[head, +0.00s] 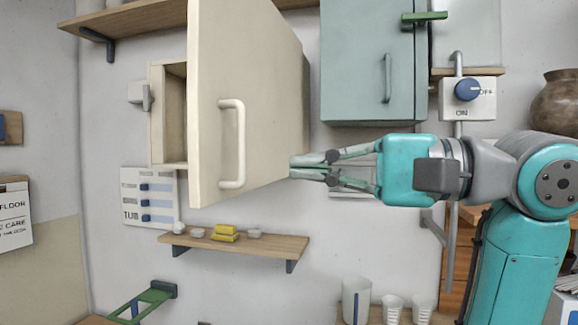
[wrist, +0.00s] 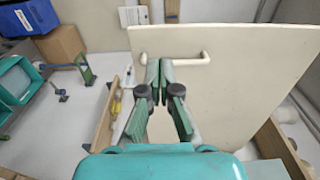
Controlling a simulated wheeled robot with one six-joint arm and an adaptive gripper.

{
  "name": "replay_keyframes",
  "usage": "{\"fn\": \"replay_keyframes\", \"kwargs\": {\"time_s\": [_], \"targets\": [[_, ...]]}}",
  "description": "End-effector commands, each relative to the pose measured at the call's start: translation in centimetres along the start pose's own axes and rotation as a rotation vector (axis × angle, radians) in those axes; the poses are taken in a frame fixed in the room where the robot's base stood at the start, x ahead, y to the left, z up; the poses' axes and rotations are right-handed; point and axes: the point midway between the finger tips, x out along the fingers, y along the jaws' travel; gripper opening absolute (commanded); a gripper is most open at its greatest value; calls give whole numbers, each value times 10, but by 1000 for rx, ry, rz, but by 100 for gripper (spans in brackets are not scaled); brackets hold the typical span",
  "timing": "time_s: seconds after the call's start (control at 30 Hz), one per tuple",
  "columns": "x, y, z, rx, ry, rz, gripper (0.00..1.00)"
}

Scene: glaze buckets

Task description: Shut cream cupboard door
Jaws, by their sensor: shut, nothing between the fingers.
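The cream cupboard (head: 168,115) is on the wall, its dark interior partly showing at left. Its cream door (head: 265,90) stands open, swung out towards the head camera, with a pale bar handle (head: 239,140) near its free edge. The door (wrist: 250,90) fills much of the wrist view, its handle (wrist: 200,59) partly hidden behind my fingers. My gripper (head: 294,167) is shut and empty on the outer, handle side of the door. Its fingertips (wrist: 160,66) point at the door's face; I cannot tell whether they touch it.
A grey-green cupboard (head: 355,70) hangs to the right, its door shut. Below is a small wooden shelf (head: 290,244) with yellow blocks (head: 226,233) and small pale pieces. A blue rotary switch (head: 468,90) is above my arm. White cups (head: 392,308) stand low at right.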

Motion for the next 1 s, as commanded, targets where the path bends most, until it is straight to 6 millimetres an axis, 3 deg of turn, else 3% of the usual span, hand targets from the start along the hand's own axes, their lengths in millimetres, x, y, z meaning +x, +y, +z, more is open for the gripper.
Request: {"fn": "replay_keyframes", "kwargs": {"time_s": [0.6, 0.8, 1.0], "targets": [[106, 0, 1, 0, -3, -1, 0], [121, 0, 0, 0, -1, -1, 0], [124, 0, 0, -1, 1, -2, 0]]}}
